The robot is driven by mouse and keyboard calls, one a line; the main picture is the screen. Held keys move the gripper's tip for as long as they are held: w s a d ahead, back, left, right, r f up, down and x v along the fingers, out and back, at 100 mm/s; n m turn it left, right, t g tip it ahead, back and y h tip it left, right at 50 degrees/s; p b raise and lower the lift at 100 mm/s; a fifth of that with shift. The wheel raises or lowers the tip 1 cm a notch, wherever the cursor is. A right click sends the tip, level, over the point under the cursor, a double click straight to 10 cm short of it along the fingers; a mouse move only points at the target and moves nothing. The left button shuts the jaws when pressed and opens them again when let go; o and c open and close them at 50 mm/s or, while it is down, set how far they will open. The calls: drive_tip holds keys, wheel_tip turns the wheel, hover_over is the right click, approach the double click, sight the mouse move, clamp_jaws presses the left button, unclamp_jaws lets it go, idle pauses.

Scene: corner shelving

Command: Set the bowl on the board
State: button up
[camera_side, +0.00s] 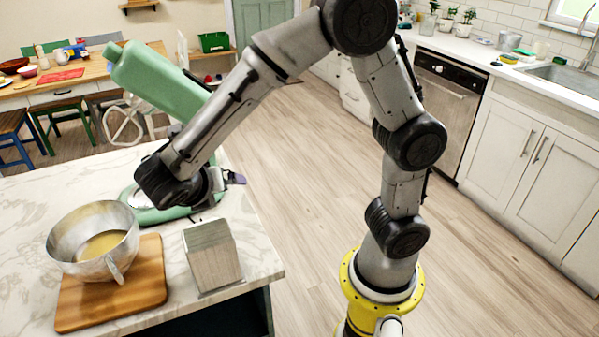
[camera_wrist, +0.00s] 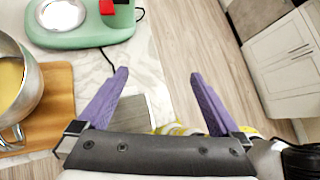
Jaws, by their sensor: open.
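The shiny metal bowl (camera_side: 82,268) sits upright on the wooden board (camera_side: 145,285) at the left of the marble counter, towards its left side, with something yellowish inside. In the wrist view the bowl (camera_wrist: 35,85) is cut off at the left edge, with the board (camera_wrist: 60,98) showing beside it. My gripper (camera_wrist: 158,75) is open and empty, its two purple fingers apart. It is to the right of the bowl, near the counter's edge and clear of both bowl and board. In the side view my wrist hides most of the fingers.
A grey wooden block (camera_side: 212,258) stands on the counter just right of the board. A green stand mixer (camera_side: 160,85) with a round base is behind my wrist. The counter's right edge (camera_side: 268,235) drops to open floor.

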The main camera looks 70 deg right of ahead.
drive_tip(key=s+d+r+m+t+y, duration=0.1)
drive_tip(key=s+m+y, duration=0.3)
drive_tip(key=s+m, duration=0.4)
drive_tip(key=s+d+r+m+t+y, duration=0.1)
drive_tip(key=s+r+m+y, duration=0.3)
drive_tip(key=s+m, duration=0.5)
drive_tip(key=m+y, duration=0.1)
drive_tip(key=m, duration=0.6)
drive_tip(key=shift+d+t+y, duration=0.3)
drive_tip(key=shift+d+t, duration=0.1)
drive_tip(key=shift+r, duration=0.1)
